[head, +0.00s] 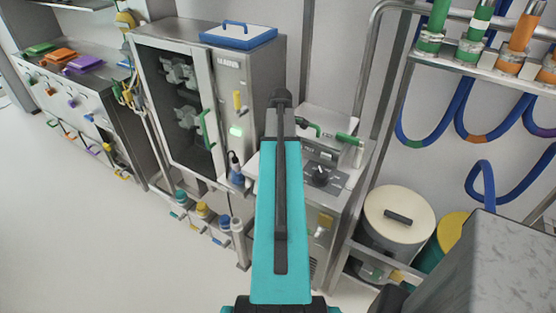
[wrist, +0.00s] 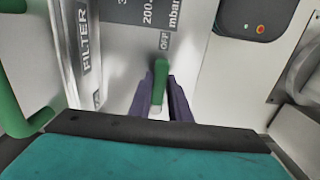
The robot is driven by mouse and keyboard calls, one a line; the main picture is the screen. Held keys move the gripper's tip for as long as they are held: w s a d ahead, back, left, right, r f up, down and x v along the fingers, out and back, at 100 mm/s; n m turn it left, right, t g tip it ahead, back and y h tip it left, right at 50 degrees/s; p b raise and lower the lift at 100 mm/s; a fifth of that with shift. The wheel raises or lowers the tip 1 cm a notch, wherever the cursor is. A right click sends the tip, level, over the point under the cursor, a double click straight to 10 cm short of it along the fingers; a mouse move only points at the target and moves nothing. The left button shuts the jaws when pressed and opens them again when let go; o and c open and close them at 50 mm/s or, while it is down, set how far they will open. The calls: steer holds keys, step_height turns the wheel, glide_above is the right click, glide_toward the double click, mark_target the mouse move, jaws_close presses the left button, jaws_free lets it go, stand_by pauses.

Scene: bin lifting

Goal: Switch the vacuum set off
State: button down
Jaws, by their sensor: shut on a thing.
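The steel vacuum set (head: 335,185) stands centre right in the head view, with a black knob (head: 320,175) on its front panel. In the wrist view, a small green lever (wrist: 160,78) rises from a grey panel (wrist: 125,60) printed "200", "mbar" and "OFF". The lever's upper end lies just below the "OFF" mark. My gripper (wrist: 161,98), with dark purple fingers, is shut on the lever, one finger on each side. In the head view my teal arm hides the gripper and part of the vacuum set.
Left of the lever are a "FILTER" plate (wrist: 85,45) and a large green handle (wrist: 14,95). A dark panel with a red button (wrist: 260,29) is upper right. A steel cabinet (head: 225,85) stands left; lidded bins (head: 398,215) and a pipe rack (head: 490,72) stand right. The left floor is clear.

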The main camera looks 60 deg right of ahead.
steer(key=shift+s+a, duration=0.1)
steer(key=shift+s, duration=0.05)
steer(key=c, duration=1.6)
jaws_free()
steer(key=shift+c, duration=0.2)
steer(key=shift+r, duration=0.15)
step_height(320, 180, up, 14)
steer(key=b, duration=0.3)
steer(key=shift+f, duration=0.25)
